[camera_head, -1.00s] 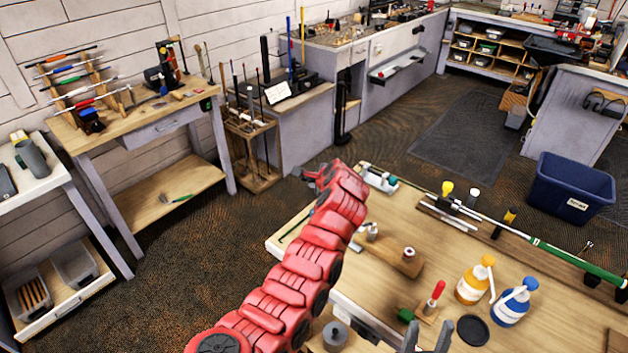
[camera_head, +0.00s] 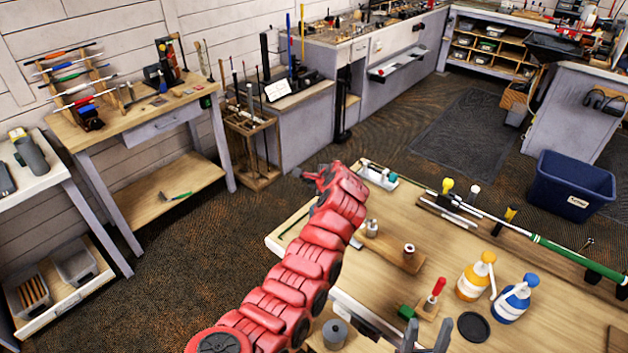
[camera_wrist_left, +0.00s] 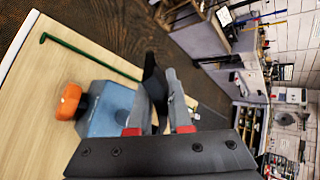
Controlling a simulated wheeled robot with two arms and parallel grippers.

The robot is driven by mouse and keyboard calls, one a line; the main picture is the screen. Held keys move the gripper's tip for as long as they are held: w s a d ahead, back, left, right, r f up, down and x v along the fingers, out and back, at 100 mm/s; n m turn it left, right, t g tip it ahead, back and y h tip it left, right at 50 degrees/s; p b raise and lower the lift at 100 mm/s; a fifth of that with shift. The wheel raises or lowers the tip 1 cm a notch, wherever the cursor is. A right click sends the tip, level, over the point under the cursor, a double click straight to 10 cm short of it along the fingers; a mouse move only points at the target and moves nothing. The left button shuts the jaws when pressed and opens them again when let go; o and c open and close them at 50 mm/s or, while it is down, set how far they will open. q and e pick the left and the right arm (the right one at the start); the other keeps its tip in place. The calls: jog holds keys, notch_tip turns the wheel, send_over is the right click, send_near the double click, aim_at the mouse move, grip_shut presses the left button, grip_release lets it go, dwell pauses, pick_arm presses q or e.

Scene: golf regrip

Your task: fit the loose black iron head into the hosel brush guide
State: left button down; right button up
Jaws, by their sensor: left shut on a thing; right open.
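My left gripper (camera_wrist_left: 158,115) shows in the left wrist view, its fingers shut on a dark black piece (camera_wrist_left: 154,80) that looks like the iron head. In the head view my red left arm reaches over the bench's left end and hides these fingers and the piece. My right gripper (camera_head: 425,345) is open at the bottom edge of the head view, only its fingertips showing. I cannot tell for sure which object is the hosel brush guide.
A red-handled tool (camera_head: 437,290) stands in a small block near a yellow bottle (camera_head: 475,278), a blue-and-white bottle (camera_head: 514,299) and a black disc (camera_head: 474,327). A green-gripped club (camera_head: 565,255) lies along the far side. The wrist view shows a blue block (camera_wrist_left: 110,109) with an orange knob (camera_wrist_left: 70,101).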

pick_arm(q)
jog(key=shift+f+b, duration=0.5)
jog(key=shift+f, duration=0.65)
jog(key=c, duration=0.8)
grip_release()
jog(key=shift+o, duration=0.2)
jog(key=shift+s+d+r, duration=0.2)
jog(key=shift+s+d, duration=0.05)
jog(key=shift+s, duration=0.05)
jog(key=b+v, duration=0.5)
jog(key=v, duration=1.1)
jog(key=shift+s+r, duration=0.2)
jog(key=shift+s, duration=0.05)
jog(key=shift+w+a, duration=0.1)
